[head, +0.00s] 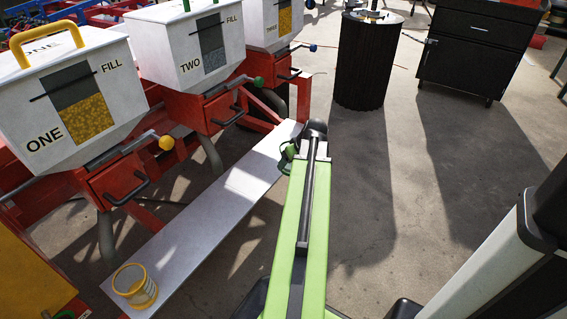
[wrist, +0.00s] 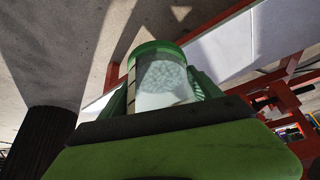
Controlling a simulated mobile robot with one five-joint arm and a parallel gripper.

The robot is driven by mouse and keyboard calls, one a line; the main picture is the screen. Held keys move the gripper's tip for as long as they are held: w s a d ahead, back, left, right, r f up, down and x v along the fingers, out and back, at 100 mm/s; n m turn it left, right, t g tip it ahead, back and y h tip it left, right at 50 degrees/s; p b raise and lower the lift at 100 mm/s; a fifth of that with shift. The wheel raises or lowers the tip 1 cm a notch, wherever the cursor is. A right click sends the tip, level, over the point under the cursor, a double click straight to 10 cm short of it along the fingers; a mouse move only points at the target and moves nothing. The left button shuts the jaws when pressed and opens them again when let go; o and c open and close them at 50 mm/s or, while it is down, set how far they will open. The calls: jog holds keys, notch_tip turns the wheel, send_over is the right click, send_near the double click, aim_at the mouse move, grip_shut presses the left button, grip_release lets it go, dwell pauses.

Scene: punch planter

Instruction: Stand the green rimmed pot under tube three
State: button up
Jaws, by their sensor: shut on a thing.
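The green rimmed pot (wrist: 163,75) is between the two green fingers of my gripper (wrist: 160,92) in the wrist view; its pale speckled interior or wall shows below the rim. My gripper is shut on it. In the head view my gripper (head: 290,153) is beside the far part of the white plank (head: 215,215), and my arm and wrist mostly hide the pot. Whether the pot touches the plank cannot be told. The third hopper (head: 268,22) is at the top, behind hopper two; the tube below it is largely hidden by the red frame.
Hopper one (head: 70,85) and hopper two (head: 195,48) stand along the red planter, with grey tubes below. A yellow rimmed pot (head: 135,285) stands on the plank's near end. A dark ribbed bin (head: 365,65) and black cabinet (head: 480,45) stand beyond open concrete floor.

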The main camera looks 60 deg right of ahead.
jog(key=s+d+f+b, duration=0.2)
jog(key=s+d+f, duration=0.2)
jog(key=s+d, duration=0.15)
jog(key=w+d, duration=0.1)
jog(key=w, duration=0.3)
jog(key=w+d, duration=0.2)
jog(key=w, duration=0.2)
jog(key=w+d, duration=0.1)
jog(key=w, duration=0.4)
jog(key=shift+w+d+r, duration=0.1)
jog(key=shift+d+r, duration=0.05)
jog(key=shift+d, duration=0.25)
jog(key=w, duration=0.1)
jog(key=w+d, duration=0.1)
jog(key=shift+w+d, duration=0.1)
jog(key=shift+w, duration=0.25)
jog(key=shift+a+b+x, duration=0.2)
jog(key=shift+b+x, duration=0.75)
jog(key=shift+x, duration=0.1)
jog(key=shift+s+r, duration=0.1)
jog(key=shift+r, duration=0.05)
jog(key=shift+f, duration=0.25)
jog(key=o, duration=1.6)
jog(key=shift+r, duration=0.1)
jog(key=shift+c, duration=0.2)
